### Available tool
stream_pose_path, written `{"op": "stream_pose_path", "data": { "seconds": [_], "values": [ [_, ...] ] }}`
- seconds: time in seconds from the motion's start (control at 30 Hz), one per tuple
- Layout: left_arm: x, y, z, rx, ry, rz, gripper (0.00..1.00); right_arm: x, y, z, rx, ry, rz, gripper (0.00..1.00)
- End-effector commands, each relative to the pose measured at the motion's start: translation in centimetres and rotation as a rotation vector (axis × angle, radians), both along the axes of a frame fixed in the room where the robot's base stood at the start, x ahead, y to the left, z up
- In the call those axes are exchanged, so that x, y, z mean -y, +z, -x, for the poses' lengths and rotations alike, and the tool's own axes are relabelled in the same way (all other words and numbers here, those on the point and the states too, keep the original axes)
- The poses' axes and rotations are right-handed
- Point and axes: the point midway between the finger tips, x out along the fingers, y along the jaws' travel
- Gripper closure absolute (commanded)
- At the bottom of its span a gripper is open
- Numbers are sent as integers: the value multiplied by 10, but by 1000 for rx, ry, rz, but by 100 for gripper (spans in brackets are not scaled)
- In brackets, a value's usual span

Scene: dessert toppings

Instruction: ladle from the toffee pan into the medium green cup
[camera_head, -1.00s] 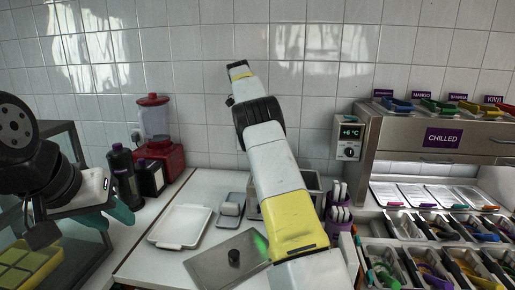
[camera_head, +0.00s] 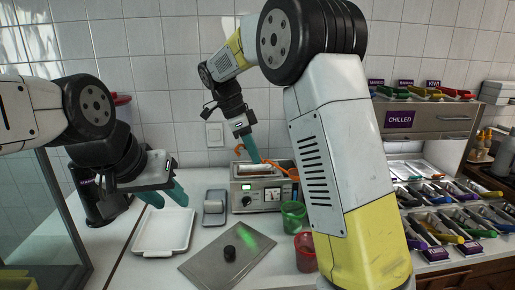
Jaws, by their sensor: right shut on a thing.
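A countertop warmer (camera_head: 240,198) with a dial and display stands at the back centre. Its top holds the pan area (camera_head: 284,164), mostly covered by my gripper; the toffee itself is not visible. My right gripper (camera_head: 253,158) points down over the warmer. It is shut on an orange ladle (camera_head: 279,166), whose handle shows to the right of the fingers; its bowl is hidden. A green translucent cup (camera_head: 293,214) stands at the warmer's front right. My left gripper (camera_head: 164,194) is open and empty at the left, above the white tray.
A red cup (camera_head: 305,255) stands in front of the green cup, beside my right arm. A white tray (camera_head: 163,248) and small scale-like device (camera_head: 215,218) are left. Topping bins (camera_head: 462,222) fill the right.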

Motion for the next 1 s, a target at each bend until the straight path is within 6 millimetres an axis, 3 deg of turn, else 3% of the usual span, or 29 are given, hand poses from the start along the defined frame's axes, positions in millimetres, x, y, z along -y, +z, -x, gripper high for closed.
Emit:
{"op": "stream_pose_path", "data": {
  "seconds": [0.73, 1.0],
  "values": [
    [0, 0, 0, 0, 0, 0, 64, 1, -55, 0, -3, -1, 1, 100],
    [0, 0, 0, 0, 0, 0, 64, 15, -35, -1, -8, -8, -249, 100]
  ]
}}
